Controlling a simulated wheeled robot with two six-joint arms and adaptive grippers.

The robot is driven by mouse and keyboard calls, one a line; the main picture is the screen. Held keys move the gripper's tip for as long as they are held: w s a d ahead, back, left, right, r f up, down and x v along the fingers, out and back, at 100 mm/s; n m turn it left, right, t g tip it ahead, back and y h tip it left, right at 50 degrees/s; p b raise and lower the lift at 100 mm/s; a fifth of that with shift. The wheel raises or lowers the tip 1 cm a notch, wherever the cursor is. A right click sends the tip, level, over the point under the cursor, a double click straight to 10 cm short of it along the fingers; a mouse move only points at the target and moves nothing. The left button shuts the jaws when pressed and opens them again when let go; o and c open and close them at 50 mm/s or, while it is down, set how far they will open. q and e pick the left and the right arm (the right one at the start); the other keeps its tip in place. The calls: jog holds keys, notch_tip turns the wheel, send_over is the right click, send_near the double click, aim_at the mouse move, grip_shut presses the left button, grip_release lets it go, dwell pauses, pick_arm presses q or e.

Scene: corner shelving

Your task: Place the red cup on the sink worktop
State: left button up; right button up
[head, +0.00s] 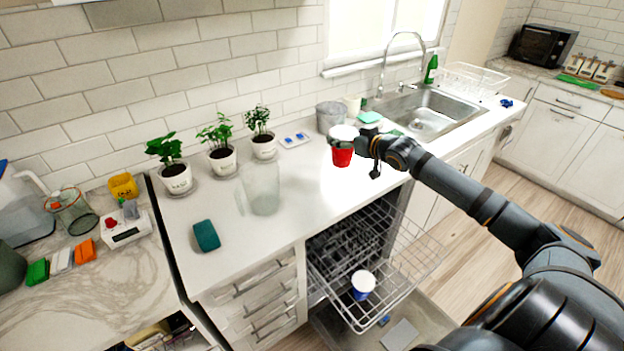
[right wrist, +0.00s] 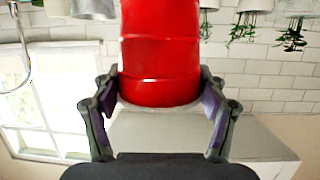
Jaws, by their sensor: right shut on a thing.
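The red cup (head: 342,155) is upright at the middle of the sink worktop (head: 310,190) in the head view, its pale rim up. My right gripper (head: 362,143) reaches it from the right and is shut on it near the rim. In the right wrist view, which is upside down, the red cup (right wrist: 160,50) sits between both fingers of my right gripper (right wrist: 160,105). Its base is cut off there, so I cannot tell whether it touches the worktop. My left gripper is not in view.
A glass jar (head: 262,188), a grey pot (head: 330,116) and potted plants (head: 222,160) stand on the worktop. The sink (head: 430,112) lies to the right. The dishwasher rack (head: 345,255) is pulled out below, holding a blue and white cup (head: 362,285).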

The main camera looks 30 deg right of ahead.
jog(key=w+a+f+p, duration=0.3)
jog(key=w+a+f, duration=0.3)
jog(key=a+f, duration=0.4)
notch_tip(320, 180, down, 2)
jog(key=shift+f+p, duration=0.1)
jog(key=shift+p, duration=0.25)
jog(key=shift+s, duration=0.1)
jog(key=o, duration=1.2)
